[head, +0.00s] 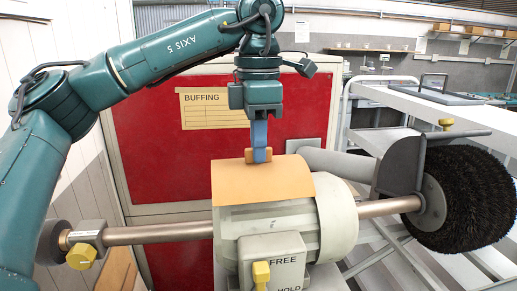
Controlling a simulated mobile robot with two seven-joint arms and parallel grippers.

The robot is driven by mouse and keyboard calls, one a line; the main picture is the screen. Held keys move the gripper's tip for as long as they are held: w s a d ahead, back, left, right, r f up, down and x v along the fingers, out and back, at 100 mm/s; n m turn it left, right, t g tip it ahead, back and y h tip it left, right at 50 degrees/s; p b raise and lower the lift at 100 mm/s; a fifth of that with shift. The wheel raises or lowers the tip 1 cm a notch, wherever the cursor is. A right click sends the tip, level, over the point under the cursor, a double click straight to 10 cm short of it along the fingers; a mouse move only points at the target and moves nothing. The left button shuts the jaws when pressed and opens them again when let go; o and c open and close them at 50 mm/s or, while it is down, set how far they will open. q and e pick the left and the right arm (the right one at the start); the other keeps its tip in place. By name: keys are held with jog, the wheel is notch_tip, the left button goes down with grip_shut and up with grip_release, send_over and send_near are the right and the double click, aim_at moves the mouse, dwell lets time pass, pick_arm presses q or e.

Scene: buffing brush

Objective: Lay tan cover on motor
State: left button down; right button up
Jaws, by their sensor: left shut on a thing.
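The tan cover (262,185) is a curved sheet over the top left part of the cream motor (338,215). Its curve follows the motor's round body, and I cannot tell whether it touches everywhere. My left gripper (258,155) points straight down and is shut on the cover at its upper back edge. The fingertips hide a small part of that edge. My right gripper is not in view.
A shaft (160,232) runs through the motor to a large black brush (468,200) at right. A grey duct and guard (400,165) stand beside the brush. A switch box with a yellow knob (261,272) is in front. A red panel (160,155) is behind.

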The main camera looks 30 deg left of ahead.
pick_arm(q)
jog(key=shift+f, duration=0.45)
jog(key=shift+f+b, duration=0.4)
jog(key=shift+f, duration=0.1)
jog(key=shift+f, duration=0.15)
jog(key=c, duration=1.5)
grip_release()
jog(key=shift+c, duration=0.2)
notch_tip(320, 180, up, 13)
jog(key=p, duration=0.1)
jog(key=shift+r+p, duration=0.2)
jog(key=shift+p, duration=0.1)
jog(key=shift+f, duration=0.1)
